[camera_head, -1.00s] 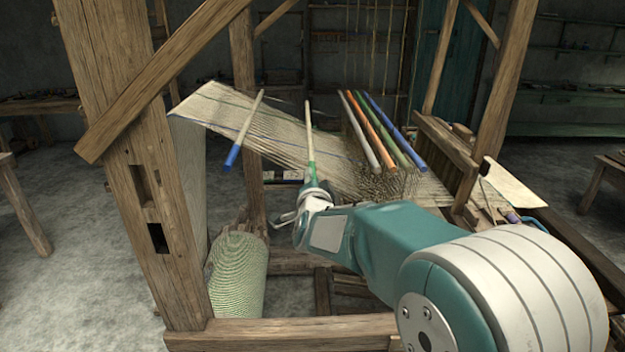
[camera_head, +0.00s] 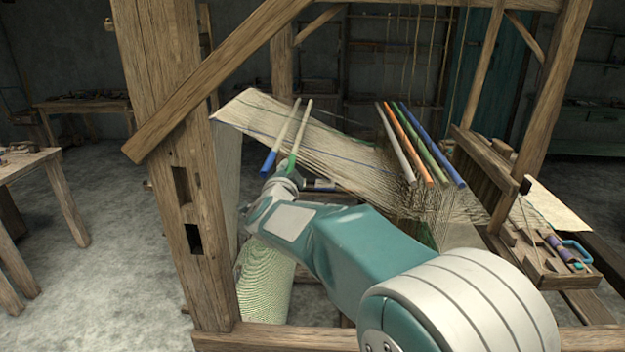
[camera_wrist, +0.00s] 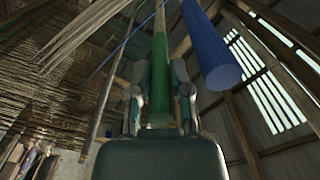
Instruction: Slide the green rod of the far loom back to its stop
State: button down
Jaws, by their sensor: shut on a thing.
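A pale rod with a green end (camera_head: 301,132) lies across the pale warp threads (camera_head: 330,142) of the loom. My gripper (camera_head: 286,170) is shut on its green end. In the wrist view the green end (camera_wrist: 160,62) stands between the two fingers of my gripper (camera_wrist: 160,100). A pale rod with a blue end (camera_head: 269,162) lies close beside it on the left. In the wrist view this blue end (camera_wrist: 212,55) is at the right, near the green one.
Several coloured rods, white, orange, green (camera_head: 424,140) and blue, lie across the warp farther right. A thick wooden post (camera_head: 165,150) with a diagonal brace stands at the left. A cloth roll (camera_head: 265,280) is below my arm. A tool tray (camera_head: 545,265) is at the right.

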jog(key=shift+a+r, duration=0.25)
jog(key=shift+a, duration=0.55)
jog(key=c, duration=0.8)
grip_release()
jog(key=shift+o, duration=1.1)
jog(key=shift+a, duration=0.25)
jog(key=shift+r, duration=0.1)
